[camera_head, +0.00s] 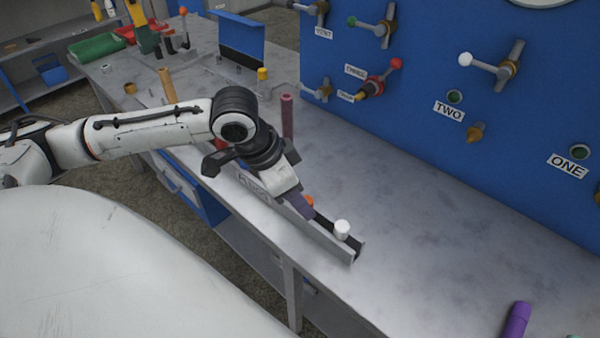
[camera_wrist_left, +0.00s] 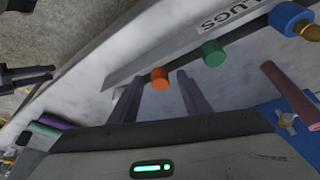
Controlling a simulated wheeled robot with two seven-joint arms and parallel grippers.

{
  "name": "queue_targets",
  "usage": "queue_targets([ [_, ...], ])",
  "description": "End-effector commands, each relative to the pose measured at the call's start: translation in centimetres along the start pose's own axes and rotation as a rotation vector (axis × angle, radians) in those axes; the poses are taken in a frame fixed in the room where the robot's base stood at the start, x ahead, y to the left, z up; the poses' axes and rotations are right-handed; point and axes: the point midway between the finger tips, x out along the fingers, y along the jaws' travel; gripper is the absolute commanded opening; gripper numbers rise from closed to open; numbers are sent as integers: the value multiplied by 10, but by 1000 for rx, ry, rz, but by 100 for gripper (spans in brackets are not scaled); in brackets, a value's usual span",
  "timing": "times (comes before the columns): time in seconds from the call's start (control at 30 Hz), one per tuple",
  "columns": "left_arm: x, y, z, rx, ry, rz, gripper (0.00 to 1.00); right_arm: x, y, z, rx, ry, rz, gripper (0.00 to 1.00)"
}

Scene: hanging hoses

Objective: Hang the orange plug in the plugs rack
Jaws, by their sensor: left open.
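The plugs rack is a long grey channel (camera_head: 325,243) along the table's front edge; its PLUGS label shows in the left wrist view, where the rack (camera_wrist_left: 150,58) runs across the top. The orange plug (camera_head: 308,201) sits at the rack, partly hidden behind my left gripper (camera_head: 303,208). In the left wrist view the orange plug (camera_wrist_left: 160,78) appears at the rack's edge, between the tips of my open left fingers (camera_wrist_left: 160,84). I cannot tell whether they touch it. What seems to be my right gripper (camera_wrist_left: 38,76) shows at the left edge of that view, its opening unclear.
A white-capped plug (camera_head: 342,230) stands at the rack's near end. Green (camera_wrist_left: 213,53) and blue (camera_wrist_left: 292,18) plugs sit along the rack. A purple cylinder (camera_head: 516,320) is at the lower right. The blue panel (camera_head: 420,110) stands behind; the middle tabletop is clear.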

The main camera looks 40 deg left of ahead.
Motion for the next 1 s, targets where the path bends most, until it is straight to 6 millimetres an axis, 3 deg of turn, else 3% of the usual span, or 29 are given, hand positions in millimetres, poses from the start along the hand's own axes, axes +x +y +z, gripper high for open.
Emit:
queue_targets([
  [0.3,-63,-1,0,2,1,-5,43,-4,0,-4,0,0,0,45],
  [0.43,-81,-1,0,1,1,-4,43,-4,0,-4,0,0,0,45],
  [0.6,-92,0,0,1,0,-1,43,-4,0,-4,0,0,0,45],
  [1.0,-93,0,0,1,0,0,43,-4,0,-4,0,0,0,45],
])
